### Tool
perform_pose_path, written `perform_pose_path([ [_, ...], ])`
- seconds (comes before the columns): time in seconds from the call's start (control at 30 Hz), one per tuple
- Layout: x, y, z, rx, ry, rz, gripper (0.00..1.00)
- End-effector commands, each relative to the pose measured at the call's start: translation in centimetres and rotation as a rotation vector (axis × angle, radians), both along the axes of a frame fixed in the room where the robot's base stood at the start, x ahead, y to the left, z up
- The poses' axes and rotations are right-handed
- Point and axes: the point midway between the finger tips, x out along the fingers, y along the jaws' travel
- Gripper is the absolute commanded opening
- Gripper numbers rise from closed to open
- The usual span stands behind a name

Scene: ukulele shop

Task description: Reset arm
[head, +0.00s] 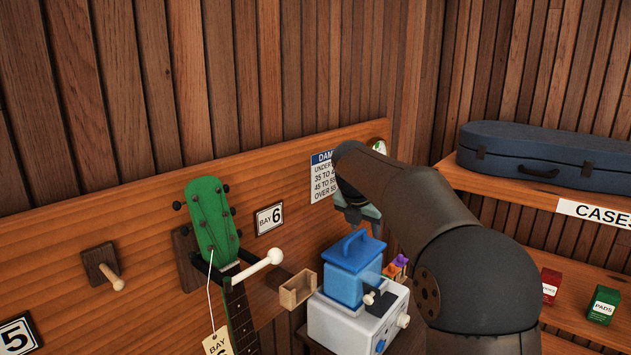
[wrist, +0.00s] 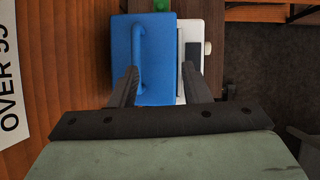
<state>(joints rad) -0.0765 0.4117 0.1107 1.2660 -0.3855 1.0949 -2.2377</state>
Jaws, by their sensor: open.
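My gripper (wrist: 163,85) is open, with its two dark fingers pointing down above the blue container with a handle (wrist: 155,50). The blue container (head: 352,268) sits on a white device (head: 345,318) with a side knob. The white device also shows in the wrist view (wrist: 190,27), right of the blue container.
A green-headed ukulele (head: 210,215) hangs on the wall left of the device, beside a white-tipped peg (head: 262,264). A small wooden box (head: 297,289) is on the wall. A shelf (head: 490,186) at right holds a blue case (head: 540,155); small boxes (head: 604,304) stand below.

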Motion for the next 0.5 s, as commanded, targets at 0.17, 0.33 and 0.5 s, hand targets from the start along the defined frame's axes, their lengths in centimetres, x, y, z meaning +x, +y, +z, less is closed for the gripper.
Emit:
perform_pose_path([
  [0.17, -3.5, -0.6, -2.1, 0.104, -0.009, -0.201, 0.43],
  [0.33, -7.4, -1.1, -4.3, 0.217, -0.020, -0.435, 0.43],
  [0.5, -13.3, -1.9, -7.7, 0.355, -0.032, -0.769, 0.43],
])
